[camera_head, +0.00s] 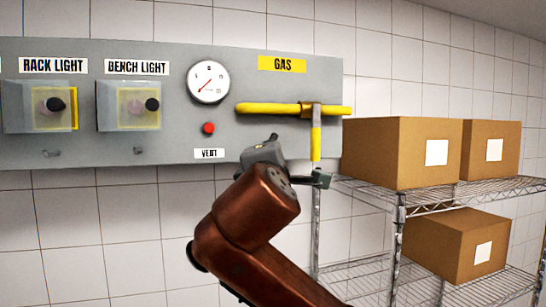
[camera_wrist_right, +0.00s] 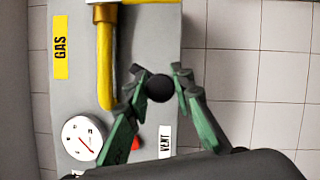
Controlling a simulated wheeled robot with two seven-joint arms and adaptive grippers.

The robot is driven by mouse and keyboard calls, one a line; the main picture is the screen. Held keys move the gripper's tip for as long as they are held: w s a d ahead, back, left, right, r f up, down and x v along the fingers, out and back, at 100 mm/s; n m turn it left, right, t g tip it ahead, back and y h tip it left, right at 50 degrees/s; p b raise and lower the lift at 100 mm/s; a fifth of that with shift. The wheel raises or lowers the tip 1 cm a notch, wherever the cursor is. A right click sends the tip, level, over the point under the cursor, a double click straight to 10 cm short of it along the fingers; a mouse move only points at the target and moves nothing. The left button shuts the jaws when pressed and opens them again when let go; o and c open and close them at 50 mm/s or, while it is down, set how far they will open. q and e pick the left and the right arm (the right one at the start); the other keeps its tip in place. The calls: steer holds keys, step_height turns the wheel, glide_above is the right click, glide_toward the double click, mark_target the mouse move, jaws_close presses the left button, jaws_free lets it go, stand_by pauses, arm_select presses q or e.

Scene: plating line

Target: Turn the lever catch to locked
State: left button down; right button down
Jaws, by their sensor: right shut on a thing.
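A black round knob (camera_wrist_right: 160,88) sits between the fingers of my right gripper (camera_wrist_right: 158,76) in the wrist view; it looks like the end of the lever catch. The jaws are shut on it. In the head view my right gripper (camera_head: 278,160) is at the panel's lower edge, right of the VENT label (camera_head: 209,153), and hides the knob and the catch's body. No locked mark is readable. My left gripper is not in view.
The grey panel (camera_head: 185,110) carries a yellow gas pipe and handle (camera_head: 270,108), a gauge (camera_head: 208,82), a red button (camera_head: 208,128) and two covered light switches (camera_head: 135,105) at left. A wire shelf (camera_head: 420,208) with cardboard boxes (camera_head: 400,150) stands close on the right.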

steer(key=shift+f+m+g, duration=0.1)
steer(key=shift+m+g, duration=0.5)
steer(key=shift+m, duration=0.8)
steer(key=c, duration=1.7)
jaws_free()
steer(key=s, duration=0.7)
steer(key=shift+s+a, duration=0.2)
steer(key=shift+a, duration=0.15)
